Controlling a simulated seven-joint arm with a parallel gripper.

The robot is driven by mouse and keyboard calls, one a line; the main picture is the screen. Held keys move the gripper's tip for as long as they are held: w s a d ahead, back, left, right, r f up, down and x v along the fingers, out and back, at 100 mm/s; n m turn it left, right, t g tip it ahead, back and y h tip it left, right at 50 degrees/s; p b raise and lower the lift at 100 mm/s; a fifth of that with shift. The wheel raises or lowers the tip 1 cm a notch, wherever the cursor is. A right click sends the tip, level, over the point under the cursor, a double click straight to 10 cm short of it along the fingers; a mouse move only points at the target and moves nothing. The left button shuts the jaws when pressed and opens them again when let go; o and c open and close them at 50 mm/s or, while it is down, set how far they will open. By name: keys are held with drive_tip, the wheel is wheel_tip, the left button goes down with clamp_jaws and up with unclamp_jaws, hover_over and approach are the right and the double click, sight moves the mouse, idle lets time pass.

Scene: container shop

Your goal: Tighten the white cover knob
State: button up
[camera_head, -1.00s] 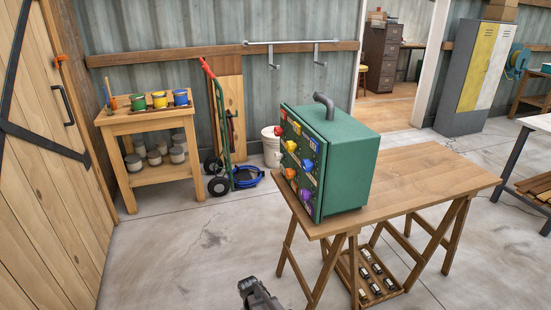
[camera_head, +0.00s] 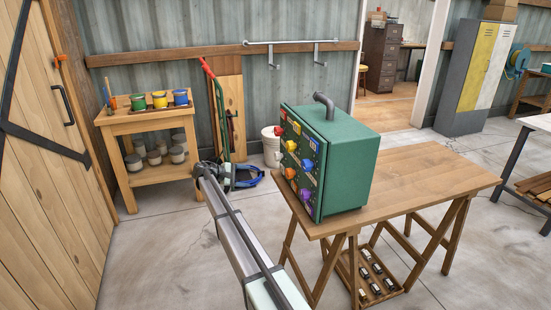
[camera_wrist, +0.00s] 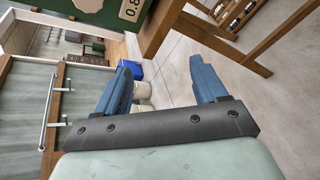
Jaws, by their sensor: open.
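The green box (camera_head: 345,165) stands on the wooden table, its front panel facing left and carrying several coloured knobs. A small pale knob, seemingly the white one (camera_head: 281,158), is at the panel's left edge, hard to separate from the pale bucket behind it. A yellow knob (camera_head: 291,146), a blue knob (camera_head: 307,166), an orange knob (camera_head: 290,173) and a purple knob (camera_head: 305,194) are near it. My gripper (camera_wrist: 160,62) is open and empty, with both blue fingers apart. In the head view it is left of the panel, clear of it. No white knob is distinguishable in the wrist view.
The wooden table (camera_head: 430,180) has clear room right of the box, and a low shelf with small items below. A white bucket (camera_head: 270,150) and a hand truck (camera_head: 217,105) stand behind. A wooden stand (camera_head: 150,125) with paint pots is at the left. Floor between is open.

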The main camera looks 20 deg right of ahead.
sight(275, 157)
wheel_tip(275, 157, up, 7)
drive_tip(key=d+n+g+h, duration=0.1)
drive_tip(key=n+g+h, duration=0.1)
drive_tip(key=n+h, duration=0.4)
drive_tip(key=shift+n+y, duration=0.5)
drive_tip(key=shift+y, duration=0.2)
drive_tip(key=d, duration=1.4)
drive_tip(key=shift+w, duration=0.2)
drive_tip(key=shift+c, duration=0.4)
drive_tip(key=c, duration=1)
drive_tip(key=shift+o, duration=0.2)
